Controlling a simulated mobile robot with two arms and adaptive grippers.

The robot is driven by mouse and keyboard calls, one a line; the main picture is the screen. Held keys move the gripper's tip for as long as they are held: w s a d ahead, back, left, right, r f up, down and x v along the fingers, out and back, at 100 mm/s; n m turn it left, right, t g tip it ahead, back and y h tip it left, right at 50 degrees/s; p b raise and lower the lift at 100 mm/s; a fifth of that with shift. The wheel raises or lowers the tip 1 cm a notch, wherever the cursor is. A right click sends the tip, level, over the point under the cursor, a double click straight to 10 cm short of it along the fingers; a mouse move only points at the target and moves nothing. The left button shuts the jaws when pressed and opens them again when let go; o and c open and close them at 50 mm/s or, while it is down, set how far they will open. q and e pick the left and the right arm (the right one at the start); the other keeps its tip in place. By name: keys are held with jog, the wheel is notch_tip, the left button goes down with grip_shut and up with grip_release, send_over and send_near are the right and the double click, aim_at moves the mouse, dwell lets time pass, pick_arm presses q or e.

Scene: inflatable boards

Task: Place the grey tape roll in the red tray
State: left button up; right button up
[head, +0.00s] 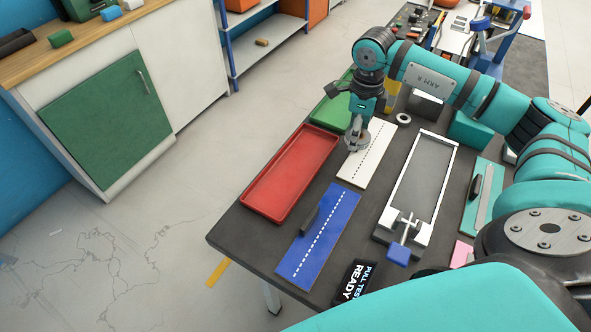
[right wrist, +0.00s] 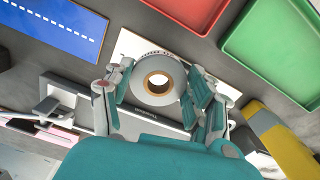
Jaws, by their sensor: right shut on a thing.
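The grey tape roll (right wrist: 159,98) has a tan core and sits between the fingers of my right gripper (right wrist: 160,88) in the right wrist view. My right gripper is shut on it. In the head view this gripper (head: 357,138) points down at the far part of the white dashed board (head: 365,165). I cannot tell whether the roll touches the board. The red tray (head: 250,190) lies just left of that board, looks empty, and is apart from the gripper. A corner of it shows in the right wrist view (right wrist: 192,12). My left gripper is out of view.
A green tray (head: 331,113) lies beyond the red tray. A blue dashed board (head: 318,240) with a dark upright piece is nearer. A grey framed fixture (head: 423,180) with a blue-handled clamp stands to the right. A small pale ring (head: 403,118) lies behind the gripper.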

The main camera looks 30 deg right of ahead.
jog(key=shift+w+d+f+b, duration=0.15)
jog(key=shift+f+b, duration=0.15)
jog(key=shift+f, duration=0.25)
jog(key=shift+w+f+b, duration=0.15)
jog(key=shift+f+b, duration=0.15)
jog(key=shift+f, duration=0.2)
jog(key=shift+w+a, duration=0.2)
jog(key=shift+a, duration=0.05)
jog(key=p, duration=0.4)
send_over(292, 169)
jog(key=shift+f, duration=0.65)
notch_tip(292, 169, down, 4)
jog(key=shift+s+r+p, duration=0.1)
jog(key=shift+r+p, duration=0.15)
jog(key=shift+p, duration=0.55)
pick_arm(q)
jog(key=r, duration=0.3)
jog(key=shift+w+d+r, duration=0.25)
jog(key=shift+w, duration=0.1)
pick_arm(e)
jog(key=shift+f, duration=0.1)
jog(key=shift+f, duration=0.15)
jog(key=o, duration=1.1)
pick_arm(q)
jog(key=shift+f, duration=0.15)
pick_arm(e)
jog(key=shift+o, duration=0.2)
